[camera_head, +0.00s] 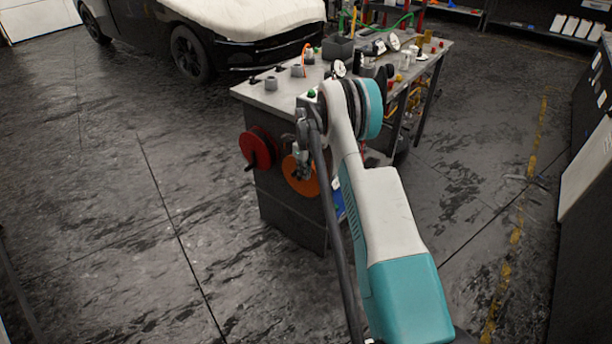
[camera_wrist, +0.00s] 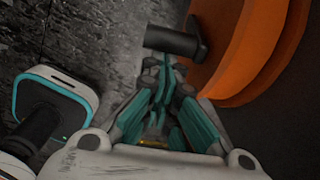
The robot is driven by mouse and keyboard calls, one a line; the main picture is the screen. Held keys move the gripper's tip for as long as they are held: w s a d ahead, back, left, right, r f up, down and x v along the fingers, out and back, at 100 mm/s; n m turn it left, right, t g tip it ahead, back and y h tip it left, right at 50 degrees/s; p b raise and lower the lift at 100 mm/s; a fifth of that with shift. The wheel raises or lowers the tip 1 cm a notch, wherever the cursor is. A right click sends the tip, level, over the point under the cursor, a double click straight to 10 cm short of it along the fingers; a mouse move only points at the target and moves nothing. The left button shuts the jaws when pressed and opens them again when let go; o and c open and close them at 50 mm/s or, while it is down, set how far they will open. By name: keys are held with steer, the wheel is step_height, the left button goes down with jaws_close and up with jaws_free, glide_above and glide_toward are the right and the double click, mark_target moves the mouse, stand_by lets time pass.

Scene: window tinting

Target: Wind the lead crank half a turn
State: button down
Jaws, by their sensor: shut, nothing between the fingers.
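An orange crank wheel (camera_head: 301,178) is on the side of the workbench, partly hidden by my arm. In the wrist view the orange wheel (camera_wrist: 248,45) fills the upper right, and its dark handle (camera_wrist: 172,40) sticks out to the left. A red crank wheel (camera_head: 259,148) with a dark handle is on the bench side further left. Which wheel is the lead crank is not marked. My gripper (camera_wrist: 164,68) is shut and empty, its fingertips just below the handle in the picture; contact is unclear. It also shows in front of the orange wheel in the head view (camera_head: 304,170).
The workbench top (camera_head: 277,97) is crowded with tools, small parts and a grey box. A dark car (camera_head: 200,45) with a white cover stands behind. Open floor (camera_head: 130,230) lies left of the bench. A dark cabinet stands at the right edge.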

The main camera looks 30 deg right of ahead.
steer(key=shift+w+a+r, duration=0.2)
steer(key=shift+w+r, duration=0.05)
steer(key=shift+w, duration=0.2)
steer(key=shift+d, duration=0.1)
stand_by(0.4)
